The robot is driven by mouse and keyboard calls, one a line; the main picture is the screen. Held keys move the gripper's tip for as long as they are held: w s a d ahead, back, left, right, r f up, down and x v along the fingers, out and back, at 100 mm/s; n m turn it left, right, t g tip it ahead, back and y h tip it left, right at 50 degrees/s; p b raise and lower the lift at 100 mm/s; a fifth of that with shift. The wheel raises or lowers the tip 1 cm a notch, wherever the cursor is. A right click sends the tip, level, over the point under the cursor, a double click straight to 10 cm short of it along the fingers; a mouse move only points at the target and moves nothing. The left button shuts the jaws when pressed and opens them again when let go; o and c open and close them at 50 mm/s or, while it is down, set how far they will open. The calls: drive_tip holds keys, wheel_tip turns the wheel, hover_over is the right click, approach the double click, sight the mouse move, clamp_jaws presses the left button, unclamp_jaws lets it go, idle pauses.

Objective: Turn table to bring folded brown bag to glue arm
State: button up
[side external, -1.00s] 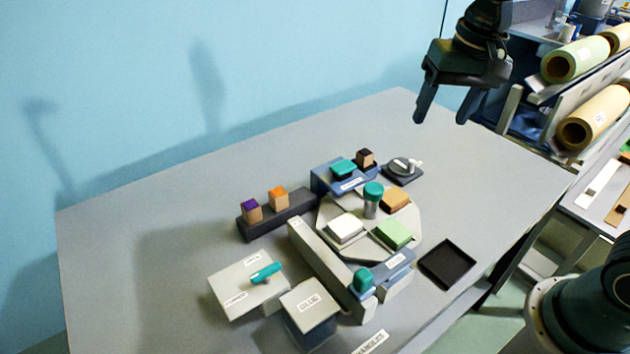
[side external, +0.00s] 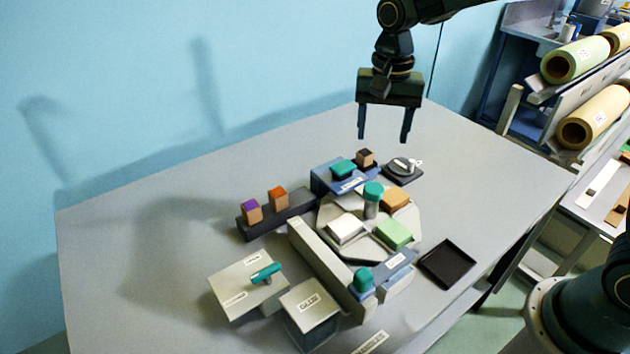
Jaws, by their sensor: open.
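The turntable (side external: 377,243) is a pale round plate in the middle of the grey table. A teal-capped post (side external: 373,200) stands near its centre. On it lie a brown folded block, which looks like the brown bag (side external: 397,199), at the back right, a white block (side external: 346,230) at the left and a green block (side external: 394,235) at the front. A long grey bar (side external: 330,268) runs along its front left, beside a box labelled GLUE (side external: 310,304). My gripper (side external: 384,138) is open and empty, pointing down in the air above the back of the table.
A blue station (side external: 341,181) with a teal block stands behind the turntable. A dark rack (side external: 277,215) holds purple- and orange-topped blocks. A box with a teal lever (side external: 265,272) is front left, a black tray (side external: 448,264) right.

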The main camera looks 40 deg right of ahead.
sight(374, 188)
wheel_tip(374, 188, down, 14)
drive_tip(key=shift+r, duration=0.15)
idle(0.7)
drive_tip(key=shift+c, duration=0.4)
clamp_jaws()
